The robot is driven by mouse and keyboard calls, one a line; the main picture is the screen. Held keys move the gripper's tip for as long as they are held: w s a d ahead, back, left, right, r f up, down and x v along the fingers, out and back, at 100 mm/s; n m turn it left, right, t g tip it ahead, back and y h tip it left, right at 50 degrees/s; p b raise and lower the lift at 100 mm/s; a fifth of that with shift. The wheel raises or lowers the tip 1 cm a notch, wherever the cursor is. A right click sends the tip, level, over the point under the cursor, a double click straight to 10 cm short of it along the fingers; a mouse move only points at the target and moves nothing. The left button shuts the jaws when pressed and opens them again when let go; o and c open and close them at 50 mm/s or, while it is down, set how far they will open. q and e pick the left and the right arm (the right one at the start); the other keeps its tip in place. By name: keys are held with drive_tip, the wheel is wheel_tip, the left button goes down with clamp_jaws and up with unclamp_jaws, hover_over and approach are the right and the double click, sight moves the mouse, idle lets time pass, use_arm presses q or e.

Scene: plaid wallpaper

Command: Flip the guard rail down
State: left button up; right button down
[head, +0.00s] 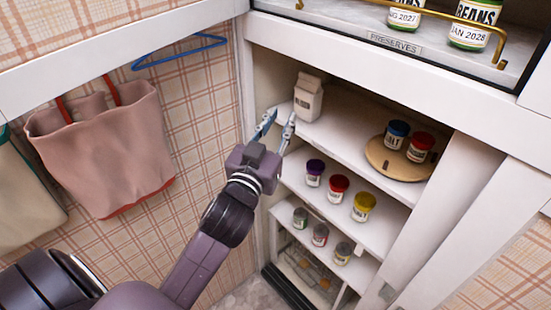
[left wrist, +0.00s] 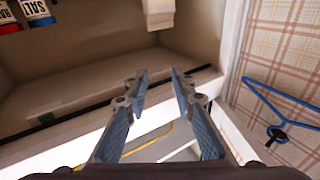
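The brass guard rail (head: 465,21) runs along the front of the top shelf in the head view, in front of the bean jars. It appears to stand up, with its right end bent down to the shelf edge; its upper left part is cut off by the frame. My left gripper (head: 280,117) is open and empty, below and left of the rail, near the cabinet's left side and the carton. In the left wrist view its two fingers (left wrist: 162,74) are apart with nothing between them. A yellow bar (left wrist: 150,140) shows beyond them, possibly the rail. My right gripper is not in view.
A white carton (head: 308,97) stands close to my left gripper. A round wooden board (head: 382,160) holds two jars. Several small jars stand on lower shelves. The "PRESERVES" shelf front (head: 340,28) overhangs. A blue hanger (head: 180,52) and pink bag (head: 100,150) hang at left.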

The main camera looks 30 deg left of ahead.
use_arm(q)
wheel_tip(320, 180, down, 9)
drive_tip(key=s+g, duration=0.2)
drive_tip(key=g, duration=0.1)
drive_tip(key=shift+s+f, duration=0.15)
drive_tip(key=shift+f, duration=0.05)
drive_tip(key=shift+d, duration=0.1)
drive_tip(key=shift+c, duration=0.3)
